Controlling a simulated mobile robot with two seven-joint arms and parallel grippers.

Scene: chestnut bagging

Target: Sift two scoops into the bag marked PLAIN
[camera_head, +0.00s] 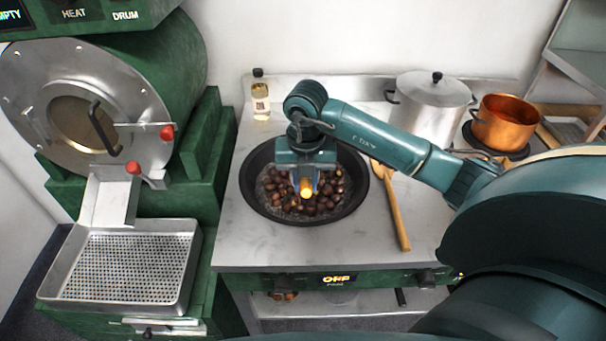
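A black wok (247,197) sits in the worktop and holds many brown chestnuts (322,206) on dark grit. My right gripper (306,184) reaches in from the right and points down over the middle of the wok. A round, light wooden handle end (306,191) shows between its fingers, and they appear shut on it. The rest of that tool is hidden by the gripper or among the chestnuts. My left gripper is not in view. No bag marked PLAIN is in view.
A green drum roaster (190,75) with a perforated metal tray (190,285) stands left. A bottle (260,98) is behind the wok. A wooden spoon (393,205) lies right of it. A lidded steel pot (430,105) and copper pot (503,122) stand at back right.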

